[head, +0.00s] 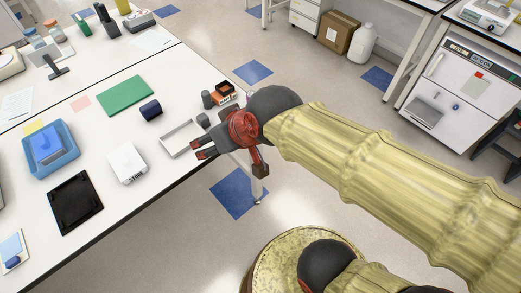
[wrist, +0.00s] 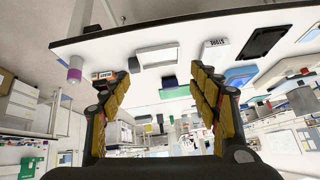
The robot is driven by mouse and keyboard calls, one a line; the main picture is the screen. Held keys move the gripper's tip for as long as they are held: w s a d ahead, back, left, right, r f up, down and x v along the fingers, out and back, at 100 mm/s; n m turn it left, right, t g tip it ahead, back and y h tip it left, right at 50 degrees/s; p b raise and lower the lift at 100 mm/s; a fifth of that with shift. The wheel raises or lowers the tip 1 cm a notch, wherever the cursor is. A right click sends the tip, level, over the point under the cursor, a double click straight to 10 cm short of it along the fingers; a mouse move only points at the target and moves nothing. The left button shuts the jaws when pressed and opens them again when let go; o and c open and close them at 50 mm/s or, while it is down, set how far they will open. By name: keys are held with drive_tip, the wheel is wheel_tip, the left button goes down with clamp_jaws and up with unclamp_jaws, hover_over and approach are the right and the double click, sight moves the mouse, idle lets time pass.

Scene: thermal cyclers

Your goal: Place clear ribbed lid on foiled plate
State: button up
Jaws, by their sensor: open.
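A pale, see-through-looking rectangular piece (head: 165,143) with a raised rim lies near the table's edge; it may be the clear ribbed lid, but ribs are too small to tell. It also shows in the wrist view (wrist: 141,58), beyond the fingertips. My gripper (head: 196,149) is beside it, close to its right end in the head view. The fingers, wide apart in the wrist view (wrist: 160,78), are open with nothing between them. I cannot make out a foiled plate for certain in either view.
A small orange and black box (head: 224,92) stands behind my gripper.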

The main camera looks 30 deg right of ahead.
drive_tip(key=s+d+m+g+h, duration=0.1)
drive_tip(key=s+d+h, duration=0.1)
drive_tip(key=s+d, duration=0.6)
drive_tip(key=shift+s+d+f+m+g, duration=0.15)
drive_tip(key=shift+s+d+m+g, duration=0.05)
drive_tip(key=shift+d+m+g, duration=0.1)
